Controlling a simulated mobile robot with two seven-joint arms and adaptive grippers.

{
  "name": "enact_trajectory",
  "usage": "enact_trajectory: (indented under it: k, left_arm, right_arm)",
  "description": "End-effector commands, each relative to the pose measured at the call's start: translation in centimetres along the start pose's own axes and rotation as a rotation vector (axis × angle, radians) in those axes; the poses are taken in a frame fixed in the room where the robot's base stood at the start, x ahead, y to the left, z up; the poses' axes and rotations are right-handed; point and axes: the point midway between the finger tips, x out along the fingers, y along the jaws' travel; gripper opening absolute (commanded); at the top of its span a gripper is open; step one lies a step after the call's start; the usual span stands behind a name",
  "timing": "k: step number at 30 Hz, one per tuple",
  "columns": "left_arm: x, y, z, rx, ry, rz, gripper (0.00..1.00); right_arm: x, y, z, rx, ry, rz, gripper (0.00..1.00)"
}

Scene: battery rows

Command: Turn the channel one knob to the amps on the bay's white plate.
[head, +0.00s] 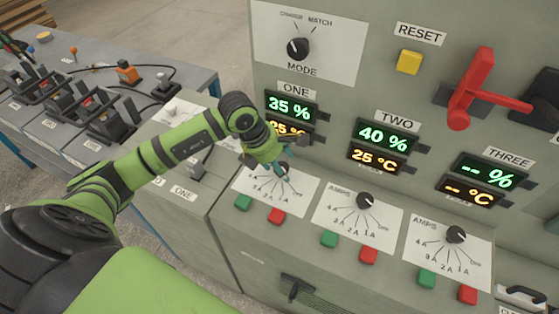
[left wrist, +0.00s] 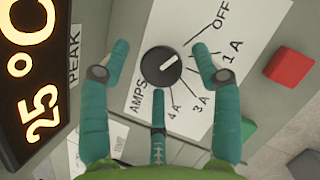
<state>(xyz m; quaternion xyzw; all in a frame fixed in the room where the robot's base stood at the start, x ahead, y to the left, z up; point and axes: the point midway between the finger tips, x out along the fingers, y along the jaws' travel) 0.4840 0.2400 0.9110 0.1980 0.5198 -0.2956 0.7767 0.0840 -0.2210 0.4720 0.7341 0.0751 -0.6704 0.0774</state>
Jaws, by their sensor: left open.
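The channel one knob (left wrist: 161,67) is a round black knob on a white AMPS dial plate (left wrist: 222,100). Its white mark points up and right, towards OFF, in the left wrist view. The dial reads OFF, 1 A, 3 A and 4 A; a finger covers part of the scale. My left gripper (head: 283,164) is at this knob, its teal fingers open and spread around it; I cannot tell if they touch it. In the head view the gripper partly hides the knob. A white plate (left wrist: 102,143) with tiny unreadable print shows beside the panel. My right gripper is out of view.
Channel one's displays (head: 291,108) are just above the gripper. Green (head: 243,202) and red (head: 276,215) buttons sit below the dial. The channel two knob (head: 365,200) and channel three knob (head: 456,234) are to the right. A red lever (head: 472,90) sticks out of the panel.

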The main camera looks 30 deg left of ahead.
Motion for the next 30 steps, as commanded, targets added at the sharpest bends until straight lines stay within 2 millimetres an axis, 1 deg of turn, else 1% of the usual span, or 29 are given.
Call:
enact_trajectory:
  k: [3, 8, 9, 11, 12, 13, 23, 26, 30]
  left_arm:
    - [0.4, 0.0, 0.0, 0.0, 0.0, 0.0, 0.64]
    - [0.4, 0.0, 0.0, 0.001, 0.0, 0.0, 0.64]
    - [0.4, 0.0, 0.0, 0.001, 0.0, 0.0, 0.6]
    - [0.4, 0.0, 0.0, 0.001, -0.001, 0.0, 0.36]
    - [0.4, 0.0, 0.0, 0.001, 0.0, 0.0, 0.2]
    - [0.4, 0.0, 0.0, 0.001, -0.001, 0.0, 0.09]
    - [0.4, 0.0, 0.1, 0.018, -0.004, -0.007, 0.08]
    - [0.6, 0.0, 0.0, 0.045, -0.005, -0.017, 0.08]
    - [0.7, 0.1, 0.0, 0.112, -0.007, -0.043, 0.08]
  right_arm:
    - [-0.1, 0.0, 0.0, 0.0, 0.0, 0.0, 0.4]
    - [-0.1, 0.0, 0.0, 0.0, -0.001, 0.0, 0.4]
    - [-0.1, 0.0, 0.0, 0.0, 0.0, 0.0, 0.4]
    - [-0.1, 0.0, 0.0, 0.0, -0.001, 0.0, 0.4]
    - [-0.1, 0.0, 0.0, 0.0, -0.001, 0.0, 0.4]
    - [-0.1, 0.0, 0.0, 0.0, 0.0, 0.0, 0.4]
    - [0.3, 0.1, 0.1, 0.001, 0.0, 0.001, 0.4]
    - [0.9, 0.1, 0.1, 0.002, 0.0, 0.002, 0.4]
    - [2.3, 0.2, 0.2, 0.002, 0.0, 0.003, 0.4]
